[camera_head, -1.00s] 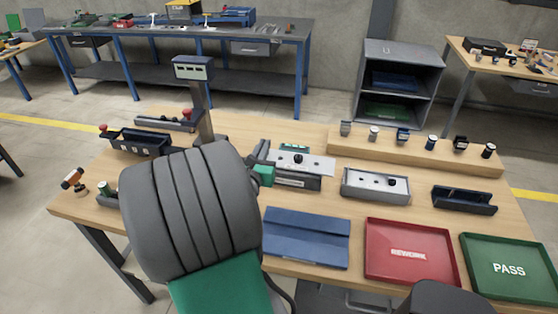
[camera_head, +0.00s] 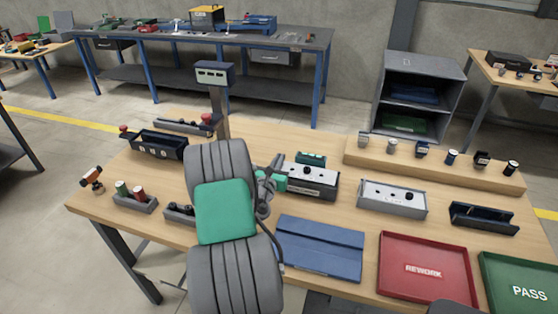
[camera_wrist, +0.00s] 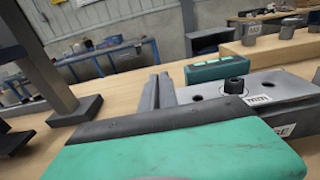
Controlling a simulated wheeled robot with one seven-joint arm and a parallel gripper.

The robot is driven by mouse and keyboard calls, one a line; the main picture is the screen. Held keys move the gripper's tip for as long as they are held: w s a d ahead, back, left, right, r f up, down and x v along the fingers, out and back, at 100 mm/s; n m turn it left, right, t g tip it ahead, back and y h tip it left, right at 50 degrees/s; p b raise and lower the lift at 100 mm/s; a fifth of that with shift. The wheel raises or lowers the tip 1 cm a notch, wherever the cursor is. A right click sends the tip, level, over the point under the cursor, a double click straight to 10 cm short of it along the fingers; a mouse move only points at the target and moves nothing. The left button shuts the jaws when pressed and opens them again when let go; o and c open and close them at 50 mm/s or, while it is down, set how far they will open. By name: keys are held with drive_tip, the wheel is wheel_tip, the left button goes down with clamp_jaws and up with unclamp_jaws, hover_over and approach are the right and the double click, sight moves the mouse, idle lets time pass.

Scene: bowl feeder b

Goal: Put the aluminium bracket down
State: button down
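My gripper (camera_head: 269,181), with green finger parts, is just left of a grey gauge block in the head view. A grey angled piece, which looks like the aluminium bracket (camera_head: 276,161), sticks up from between the fingers, so the gripper appears shut on it. In the wrist view the bracket (camera_wrist: 158,92) stands beyond the black edge of a large green finger part, which hides its lower end. The gauge block (camera_head: 312,184) has a flat top with holes and a black knob; it also shows in the wrist view (camera_wrist: 205,92). Whether bracket and block touch cannot be told.
A second grey block (camera_head: 392,200), a dark blue holder (camera_head: 483,218), a blue tray (camera_head: 320,250), a red REWORK tray (camera_head: 425,280) and a green PASS tray (camera_head: 520,262) lie to the right. A post with a display (camera_head: 215,75) stands behind my arm. Some bare wood lies between them.

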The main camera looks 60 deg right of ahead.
drive_tip(key=shift+r, duration=0.15)
drive_tip(key=shift+f+b, duration=0.4)
drive_tip(key=shift+f, duration=0.25)
drive_tip(key=c, duration=1.6)
unclamp_jaws()
drive_tip(key=shift+c, duration=0.2)
drive_tip(key=shift+r, duration=0.2)
drive_tip(key=shift+r+p, duration=0.6)
drive_tip(key=a+b, duration=0.1)
drive_tip(key=a, duration=0.2)
drive_tip(key=s+a+b, duration=0.1)
drive_tip(key=a, duration=0.3)
drive_tip(key=a+b, duration=0.1)
drive_tip(key=a, duration=0.3)
drive_tip(key=shift+s+a, duration=0.1)
drive_tip(key=shift+s, duration=0.25)
drive_tip(key=shift+s+a+r, duration=0.1)
drive_tip(key=shift+s+a, duration=0.05)
drive_tip(key=shift+a, duration=0.2)
